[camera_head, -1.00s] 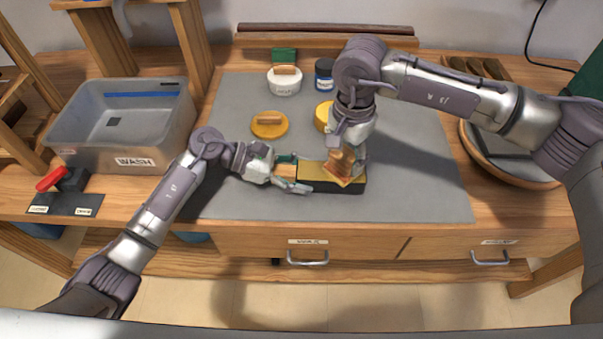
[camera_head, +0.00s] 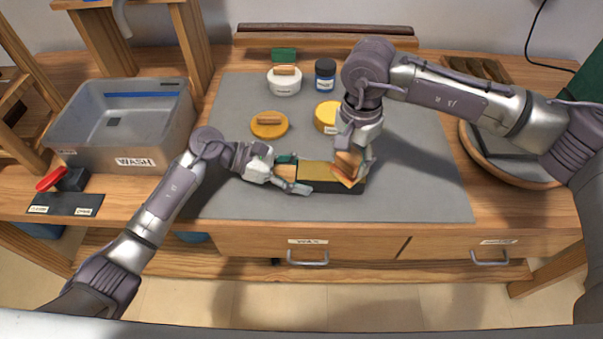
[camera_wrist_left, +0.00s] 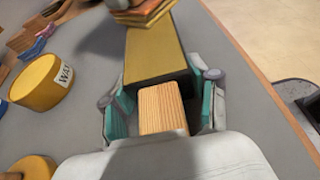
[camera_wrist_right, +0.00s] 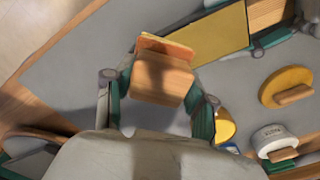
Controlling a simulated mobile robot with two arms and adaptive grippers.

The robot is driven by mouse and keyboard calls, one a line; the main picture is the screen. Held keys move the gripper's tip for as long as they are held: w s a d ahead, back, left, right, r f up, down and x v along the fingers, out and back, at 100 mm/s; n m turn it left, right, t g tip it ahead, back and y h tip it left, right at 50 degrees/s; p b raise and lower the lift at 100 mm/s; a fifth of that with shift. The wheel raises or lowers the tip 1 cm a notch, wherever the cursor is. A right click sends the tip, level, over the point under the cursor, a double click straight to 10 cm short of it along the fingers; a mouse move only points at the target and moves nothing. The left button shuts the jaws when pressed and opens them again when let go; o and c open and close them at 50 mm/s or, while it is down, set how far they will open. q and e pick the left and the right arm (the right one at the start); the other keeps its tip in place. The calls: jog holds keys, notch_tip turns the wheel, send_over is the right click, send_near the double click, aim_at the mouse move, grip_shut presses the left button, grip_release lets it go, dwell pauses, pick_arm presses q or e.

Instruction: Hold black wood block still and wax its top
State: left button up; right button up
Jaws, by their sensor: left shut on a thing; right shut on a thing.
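The black wood block (camera_head: 318,178) lies on the grey mat with a dark front side and a yellowish top; the top also shows in the left wrist view (camera_wrist_left: 155,55). My left gripper (camera_head: 290,178) is shut around the block's left end, where a plain wood piece (camera_wrist_left: 163,108) sits between its fingers. My right gripper (camera_head: 353,165) is shut on a wooden applicator (camera_wrist_right: 160,78) with an orange pad. The applicator is over the block's right end, tilted; the pad seems to touch the top, but the contact is partly hidden.
A yellow wax tin (camera_head: 326,118), a round yellow applicator (camera_head: 269,125), a white tub (camera_head: 285,82) and a blue jar (camera_head: 325,75) stand behind the block. A grey wash bin (camera_head: 125,125) is at left, a round tray (camera_head: 500,160) at right. The mat's front right is clear.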

jog(key=shift+w+a, duration=0.1)
jog(key=shift+a, duration=3.8)
notch_tip(320, 180, up, 7)
jog(key=shift+w, duration=0.1)
pick_arm(q)
jog(key=o, duration=1.4)
jog(key=shift+c, duration=0.2)
